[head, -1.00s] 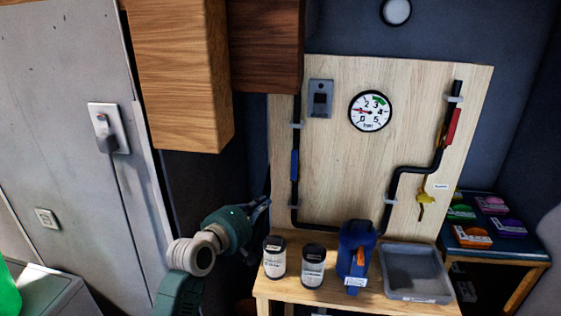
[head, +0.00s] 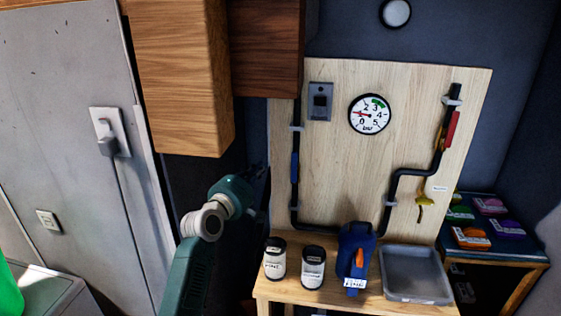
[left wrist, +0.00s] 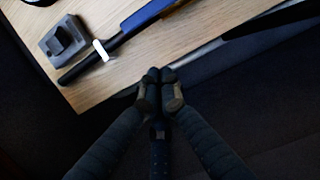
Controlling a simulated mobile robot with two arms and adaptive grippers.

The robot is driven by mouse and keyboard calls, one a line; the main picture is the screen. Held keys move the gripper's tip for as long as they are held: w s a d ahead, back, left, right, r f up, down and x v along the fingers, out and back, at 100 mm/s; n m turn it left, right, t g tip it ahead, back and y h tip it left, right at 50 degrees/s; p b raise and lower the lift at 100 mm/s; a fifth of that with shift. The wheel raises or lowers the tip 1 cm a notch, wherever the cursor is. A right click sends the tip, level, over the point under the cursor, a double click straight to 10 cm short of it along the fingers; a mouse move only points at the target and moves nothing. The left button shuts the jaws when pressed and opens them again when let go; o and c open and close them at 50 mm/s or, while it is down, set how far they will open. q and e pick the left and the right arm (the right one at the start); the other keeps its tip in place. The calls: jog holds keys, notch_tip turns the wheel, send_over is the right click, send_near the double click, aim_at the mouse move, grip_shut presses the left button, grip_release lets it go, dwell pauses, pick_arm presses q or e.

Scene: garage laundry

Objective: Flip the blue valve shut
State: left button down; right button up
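The blue valve (head: 295,166) is a long narrow blue handle lying along the black vertical pipe at the left of the wooden panel. It also shows at the top of the left wrist view (left wrist: 147,13), partly cut off by the picture's edge. My left gripper (head: 264,176) is just left of the valve and the panel's left edge, apart from the handle. In the left wrist view its fingertips (left wrist: 160,76) meet with nothing visible between them, below the panel edge. My right gripper is not in view.
A wooden cabinet (head: 182,80) hangs above my left arm. The panel (head: 345,160) carries a gauge (head: 370,114), a grey switch box (head: 320,101), a red handle (head: 452,129) and a yellow valve (head: 425,200). Two jars, a blue jug (head: 355,250) and a grey tray (head: 415,274) stand below.

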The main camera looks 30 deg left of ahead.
aim_at(295, 166)
pick_arm(q)
jog(key=w+d+p, duration=0.2)
jog(key=w+d, duration=0.1)
jog(key=w, duration=0.3)
jog(key=shift+d+p, duration=0.3)
jog(key=shift+d, duration=0.05)
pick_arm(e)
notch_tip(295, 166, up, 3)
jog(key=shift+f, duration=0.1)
pick_arm(q)
jog(key=shift+w, duration=0.1)
jog(key=shift+w, duration=0.15)
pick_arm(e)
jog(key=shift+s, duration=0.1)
